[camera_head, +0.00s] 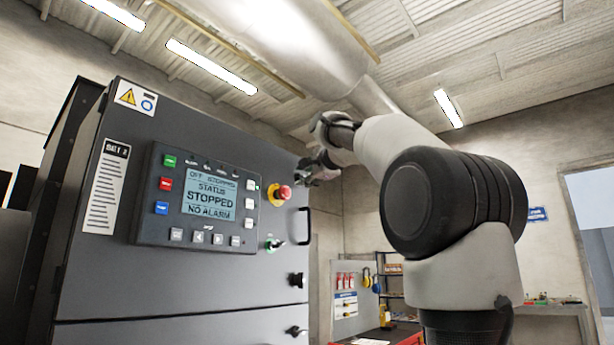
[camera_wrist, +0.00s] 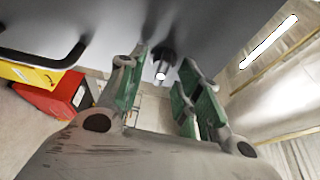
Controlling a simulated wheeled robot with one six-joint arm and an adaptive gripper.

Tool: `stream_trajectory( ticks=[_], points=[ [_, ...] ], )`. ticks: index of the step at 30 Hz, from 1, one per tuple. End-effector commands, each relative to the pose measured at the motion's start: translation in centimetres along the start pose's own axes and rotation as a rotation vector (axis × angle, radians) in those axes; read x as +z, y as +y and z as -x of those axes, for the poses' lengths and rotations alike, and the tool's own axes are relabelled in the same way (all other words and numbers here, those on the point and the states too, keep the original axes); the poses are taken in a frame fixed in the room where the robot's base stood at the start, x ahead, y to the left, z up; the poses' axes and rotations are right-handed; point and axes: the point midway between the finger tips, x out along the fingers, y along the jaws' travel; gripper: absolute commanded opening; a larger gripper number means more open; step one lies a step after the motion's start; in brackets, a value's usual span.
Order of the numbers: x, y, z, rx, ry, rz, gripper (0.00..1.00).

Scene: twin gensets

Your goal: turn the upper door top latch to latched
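The upper door (camera_head: 215,275) is the dark grey cabinet front with the control panel. In the wrist view, the top latch (camera_wrist: 162,66) is a dark knob with a bright round end, standing out from the grey door surface. My gripper (camera_wrist: 152,73) is open, with its green-padded fingers on either side of the latch; I cannot tell whether they touch it. In the head view, my gripper (camera_head: 318,168) is at the door's upper right edge and mostly hides the top latch. The latch's turn angle is hard to tell.
The control panel (camera_head: 200,198) reads STOPPED. A red emergency stop (camera_head: 280,193), a key switch (camera_head: 273,244) and a black door handle (camera_head: 307,226) are below my gripper. Two lower latches (camera_head: 296,280) (camera_head: 297,331) are further down. Free room lies right of the cabinet.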

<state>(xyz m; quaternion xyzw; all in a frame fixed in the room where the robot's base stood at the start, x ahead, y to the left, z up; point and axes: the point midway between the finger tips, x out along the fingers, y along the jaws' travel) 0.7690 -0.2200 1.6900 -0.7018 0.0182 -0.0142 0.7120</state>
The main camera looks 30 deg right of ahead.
Motion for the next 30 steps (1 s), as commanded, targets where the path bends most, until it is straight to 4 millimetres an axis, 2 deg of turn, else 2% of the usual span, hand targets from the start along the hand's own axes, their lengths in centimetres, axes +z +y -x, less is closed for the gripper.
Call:
stream_trajectory(
  ticks=[5, 8, 15, 21, 25, 30],
  points=[
    [0.0, -0.1, 0.5, -0.001, 0.000, 0.000, 0.34],
    [0.0, -0.1, 1.8, -0.002, 0.001, 0.000, 0.34],
    [-0.1, -0.1, 7.1, -0.002, 0.003, 0.000, 0.34],
    [-0.1, 0.0, 10.6, -0.002, 0.003, 0.000, 0.34],
    [-0.1, 0.0, 11.7, 0.000, 0.001, -0.001, 0.34],
    [0.0, 0.0, 12.0, 0.000, 0.000, 0.001, 0.34]
  ],
)
